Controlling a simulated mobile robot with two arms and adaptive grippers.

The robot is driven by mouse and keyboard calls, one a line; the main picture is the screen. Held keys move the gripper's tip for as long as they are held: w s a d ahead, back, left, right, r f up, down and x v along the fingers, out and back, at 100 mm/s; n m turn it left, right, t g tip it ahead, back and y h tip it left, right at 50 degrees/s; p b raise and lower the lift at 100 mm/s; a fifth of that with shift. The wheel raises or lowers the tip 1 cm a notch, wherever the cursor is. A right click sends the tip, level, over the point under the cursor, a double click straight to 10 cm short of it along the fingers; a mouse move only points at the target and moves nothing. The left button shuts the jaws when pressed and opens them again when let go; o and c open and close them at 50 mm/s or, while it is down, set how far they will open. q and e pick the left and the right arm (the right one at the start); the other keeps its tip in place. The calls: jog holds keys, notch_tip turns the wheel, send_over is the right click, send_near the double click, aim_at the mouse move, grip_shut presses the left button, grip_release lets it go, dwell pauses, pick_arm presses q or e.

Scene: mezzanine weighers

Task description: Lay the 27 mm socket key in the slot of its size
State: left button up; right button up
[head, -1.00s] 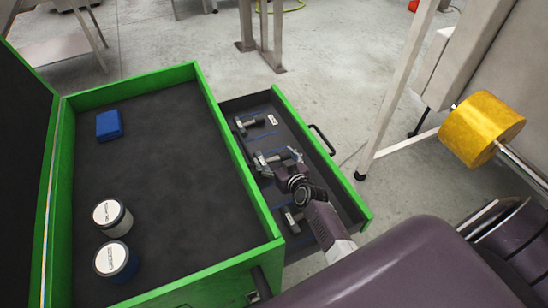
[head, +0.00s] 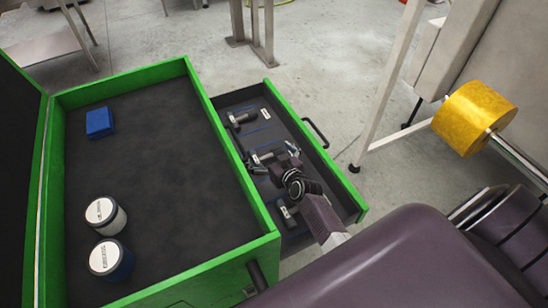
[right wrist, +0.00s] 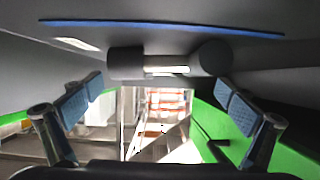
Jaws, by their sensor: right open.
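Several socket keys lie in the open drawer (head: 337,187): a far one (head: 243,118), a middle one (head: 266,156) and a near one (head: 287,213). Their sizes cannot be read. My right gripper (head: 276,164) is in the drawer at the middle key, partly covering it. In the right wrist view, its two blue-padded fingers (right wrist: 160,95) stand wide apart. A grey socket key (right wrist: 165,63) lies crosswise just beyond them, not gripped. A blue line (right wrist: 165,25) and a white label (right wrist: 77,44) show on the drawer floor. My left gripper is out of view.
The drawer sticks out of a green chest (head: 187,92) with a dark top. On that top are a blue block (head: 99,122) and two white-lidded jars (head: 105,214) (head: 111,260). The drawer's green front wall has a handle (head: 315,133). A yellow roller (head: 474,117) stands at right.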

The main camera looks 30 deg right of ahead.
jog(key=v, duration=0.8)
jog(key=p+v, duration=0.1)
jog(key=v, duration=0.3)
jog(key=shift+r, duration=0.35)
